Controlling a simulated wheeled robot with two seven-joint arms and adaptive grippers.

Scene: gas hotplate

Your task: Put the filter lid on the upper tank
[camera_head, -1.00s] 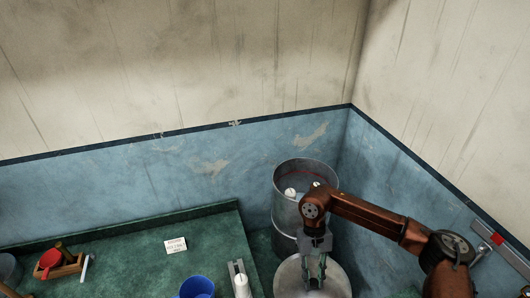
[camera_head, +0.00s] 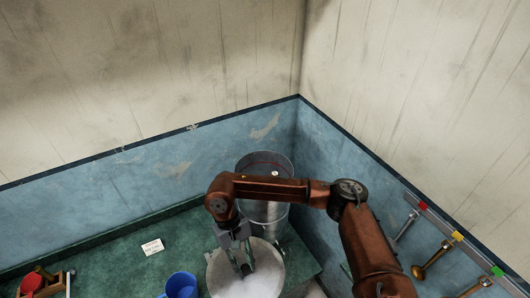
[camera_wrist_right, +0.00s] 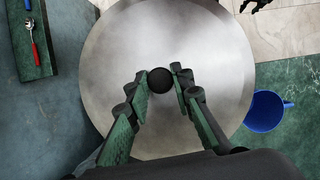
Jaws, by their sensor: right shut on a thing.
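The filter lid (camera_head: 222,279) is a broad, round, silvery metal disc with a black ball knob (camera_wrist_right: 160,80). My right gripper (camera_head: 247,266) is shut on the knob, with a finger on each side in the right wrist view (camera_wrist_right: 160,86). The upper tank (camera_head: 265,212) is an open metal cylinder in the back corner, with a pale piece showing inside. My right forearm crosses in front of it and hides part of it. The lid is in front of the tank and apart from its rim. A dark jointed shape (camera_wrist_right: 258,5) may be my left gripper, mostly cut off.
A blue mug (camera_head: 181,284) stands on the green counter (camera_head: 115,255), left of the lid. A white card (camera_head: 152,247) lies behind it. A box with a red item (camera_head: 31,282) is at far left. Ladles (camera_head: 432,262) hang on the right wall.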

